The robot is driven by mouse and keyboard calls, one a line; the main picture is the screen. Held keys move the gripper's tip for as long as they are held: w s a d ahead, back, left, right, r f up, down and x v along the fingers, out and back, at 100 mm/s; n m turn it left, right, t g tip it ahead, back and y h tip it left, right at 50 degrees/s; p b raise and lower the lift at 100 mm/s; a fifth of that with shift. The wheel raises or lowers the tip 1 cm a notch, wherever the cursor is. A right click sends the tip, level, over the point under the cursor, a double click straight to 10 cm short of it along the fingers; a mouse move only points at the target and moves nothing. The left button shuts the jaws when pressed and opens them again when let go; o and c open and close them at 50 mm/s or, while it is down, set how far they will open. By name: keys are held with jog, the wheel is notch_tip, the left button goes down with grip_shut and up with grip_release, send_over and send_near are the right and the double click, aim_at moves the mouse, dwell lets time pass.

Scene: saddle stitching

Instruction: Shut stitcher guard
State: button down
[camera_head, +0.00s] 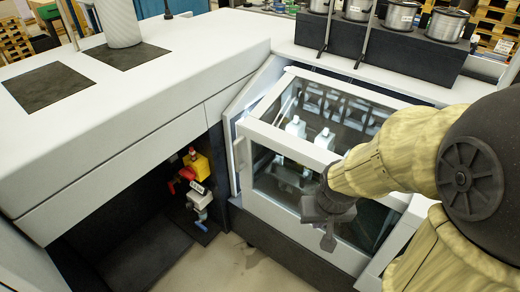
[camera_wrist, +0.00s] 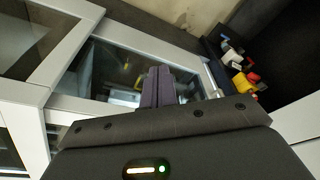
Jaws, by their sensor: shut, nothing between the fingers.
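The stitcher guard (camera_head: 297,143) is a white-framed cover with clear panes on the front of the stitcher. It looks lowered over the lit stitching heads (camera_head: 324,138), though I cannot tell whether it is fully seated. My gripper (camera_head: 329,241) is shut and empty in front of the guard's front pane, at its lower middle. In the wrist view my gripper's dark fingers (camera_wrist: 158,86) are together over the guard's pane, and the guard's pale frame (camera_wrist: 132,39) runs beyond them. I cannot tell whether the fingertips touch the guard. My wrist hides part of the front pane.
A recess on the left holds a yellow box with a red part (camera_head: 196,166) and a small grey valve with a blue handle (camera_head: 199,199). Wire spools (camera_head: 400,14) stand on a dark rack behind the guard. Bare floor (camera_head: 240,265) lies at the front.

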jog(key=shift+w+d, duration=0.15)
jog(key=shift+w, duration=0.05)
jog(key=w+a+f+m+t+y, duration=0.2)
jog(key=w+a+f+m+t, duration=0.2)
jog(key=w, duration=0.4)
jog(key=w+a+f+m+t+y, duration=0.1)
jog(key=w+a+f+m+t, duration=0.3)
jog(key=w, duration=0.5)
jog(key=w+a+f+m+t+y+p, duration=0.1)
jog(key=w+a+f+m+t+y, duration=0.1)
jog(key=w+a+f+m+t, duration=0.3)
jog(key=w+f+m+t, duration=0.1)
jog(key=w+f, duration=0.1)
jog(key=w, duration=0.2)
jog(key=shift+m+t+y, duration=0.3)
jog(key=shift+w+r, duration=0.1)
jog(key=shift+w, duration=0.05)
